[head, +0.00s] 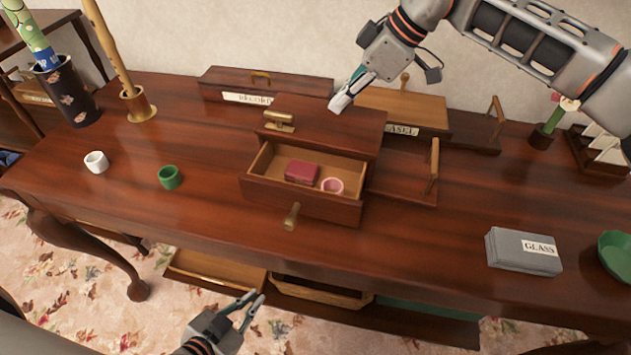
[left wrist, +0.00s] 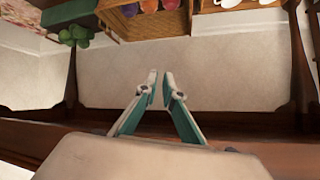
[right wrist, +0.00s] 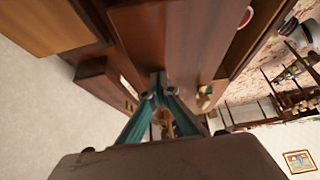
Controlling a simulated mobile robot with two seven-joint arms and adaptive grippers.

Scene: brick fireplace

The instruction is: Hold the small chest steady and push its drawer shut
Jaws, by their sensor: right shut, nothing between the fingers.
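The small chest (head: 330,122) is dark reddish wood and stands mid-table in the head view, with a brass fitting (head: 279,121) on it. Its drawer (head: 305,200) is pulled well out toward the front and has a brass knob (head: 291,216). A dark red box (head: 301,172) and a pink ring-like cup (head: 332,185) lie inside. My right gripper (head: 342,103) is shut and empty at the chest's top, toward its back right; I cannot tell whether it touches. My left gripper (head: 254,297) is slightly open and empty, low in front of the table, apart from the drawer.
A white cup (head: 96,162) and a green cup (head: 169,177) stand left of the drawer. A grey box (head: 523,251) marked GLASS and a green bowl (head: 616,255) are at right. Other wooden boxes stand behind. Open drawers (head: 215,272) show below the table front.

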